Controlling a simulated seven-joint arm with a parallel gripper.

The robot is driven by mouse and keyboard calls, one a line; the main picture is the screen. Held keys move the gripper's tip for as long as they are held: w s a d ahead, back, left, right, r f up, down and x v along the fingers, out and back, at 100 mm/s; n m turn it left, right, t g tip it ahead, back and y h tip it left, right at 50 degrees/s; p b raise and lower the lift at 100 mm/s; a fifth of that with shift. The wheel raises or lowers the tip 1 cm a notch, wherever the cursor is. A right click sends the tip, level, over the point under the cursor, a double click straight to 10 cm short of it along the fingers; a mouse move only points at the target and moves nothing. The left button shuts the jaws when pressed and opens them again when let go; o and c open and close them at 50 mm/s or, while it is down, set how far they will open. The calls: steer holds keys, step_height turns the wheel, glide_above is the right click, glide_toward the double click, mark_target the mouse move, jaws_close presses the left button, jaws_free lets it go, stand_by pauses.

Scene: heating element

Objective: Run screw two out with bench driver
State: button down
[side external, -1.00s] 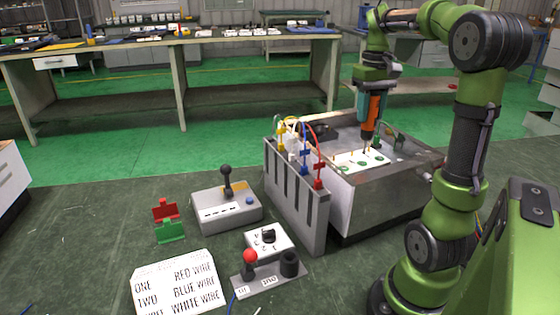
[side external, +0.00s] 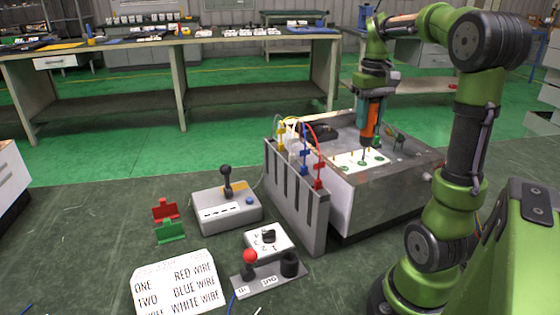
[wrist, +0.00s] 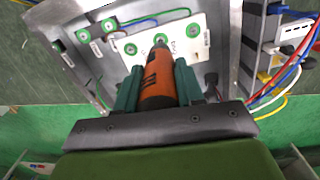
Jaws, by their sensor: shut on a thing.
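My gripper (side external: 370,103) is shut around the orange bench driver (side external: 370,122), which points down over the white terminal plate (side external: 345,163) inside the open grey metal housing. In the wrist view my gripper (wrist: 158,82) holds the driver (wrist: 158,80) between two dark green fingers. The plate (wrist: 120,69) carries several screws in green rings. The driver's tip is near the middle screw (wrist: 161,40) of the row of three; contact cannot be told. A left screw (wrist: 130,48) and a right screw (wrist: 192,30) flank it.
The grey slotted rack (side external: 297,205) with red, blue, white and yellow wires stands left of the housing (side external: 390,188). A lever box (side external: 215,213), a dial box (side external: 284,243), a red-knobbed stand (side external: 272,277), red and green clips and a wire-label card (side external: 160,285) lie in front.

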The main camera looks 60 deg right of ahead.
mark_target(372, 99)
steer(key=shift+f, duration=0.55)
stand_by(1.8)
steer(key=shift+r, duration=2.6)
